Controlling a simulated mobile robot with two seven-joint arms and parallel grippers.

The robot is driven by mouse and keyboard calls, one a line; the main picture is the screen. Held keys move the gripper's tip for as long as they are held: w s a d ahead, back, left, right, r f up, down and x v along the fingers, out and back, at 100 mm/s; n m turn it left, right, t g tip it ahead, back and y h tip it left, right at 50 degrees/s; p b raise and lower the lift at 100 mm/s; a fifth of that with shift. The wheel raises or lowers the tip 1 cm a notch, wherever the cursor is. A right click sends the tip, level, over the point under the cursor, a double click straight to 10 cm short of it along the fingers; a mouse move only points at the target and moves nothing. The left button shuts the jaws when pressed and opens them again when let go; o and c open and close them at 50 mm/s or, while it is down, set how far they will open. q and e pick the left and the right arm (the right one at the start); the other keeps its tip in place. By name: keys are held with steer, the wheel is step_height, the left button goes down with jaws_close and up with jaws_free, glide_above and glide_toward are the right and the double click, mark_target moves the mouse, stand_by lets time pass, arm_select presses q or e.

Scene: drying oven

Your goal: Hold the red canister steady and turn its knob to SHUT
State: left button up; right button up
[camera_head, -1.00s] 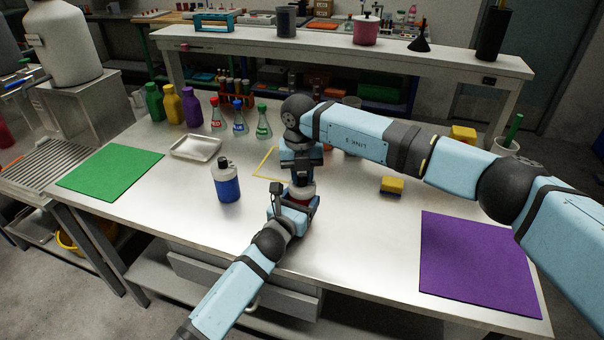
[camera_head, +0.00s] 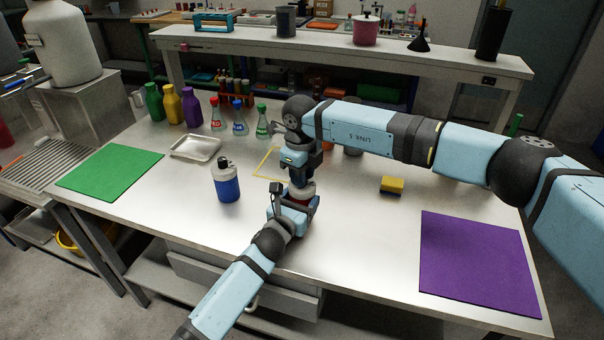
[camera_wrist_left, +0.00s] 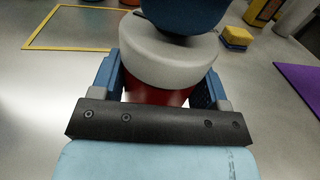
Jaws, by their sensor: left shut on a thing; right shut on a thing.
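The red canister (camera_wrist_left: 160,96) stands upright on the steel table, with a pale grey top (camera_wrist_left: 168,55). In the head view only a bit of its pale top (camera_head: 302,190) shows between my grippers. My left gripper (camera_wrist_left: 157,85) is shut around the red body, one blue finger on each side. My right gripper (camera_head: 301,183) points down from above and is shut at the canister's top. The knob is hidden by it, so its setting cannot be read. A dark blue part above the lid in the wrist view is cut off by the frame.
A blue-filled bottle (camera_head: 227,182) stands close to the left. A yellow outline (camera_head: 268,163) lies just behind, and a yellow sponge (camera_head: 392,185) lies to the right. Flasks (camera_head: 238,122) and a metal tray (camera_head: 196,147) are behind left. The purple mat (camera_head: 478,262) is clear.

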arm_select(q)
steer(key=shift+f, duration=0.1)
arm_select(e)
steer(key=n, duration=0.7)
stand_by(0.5)
steer(key=o, duration=1)
steer(key=shift+c, duration=0.2)
steer(key=shift+r, duration=0.1)
step_height(320, 180, up, 12)
steer(key=shift+s, duration=0.2)
arm_select(q)
steer(key=o, duration=1.1)
steer(key=shift+c, duration=0.2)
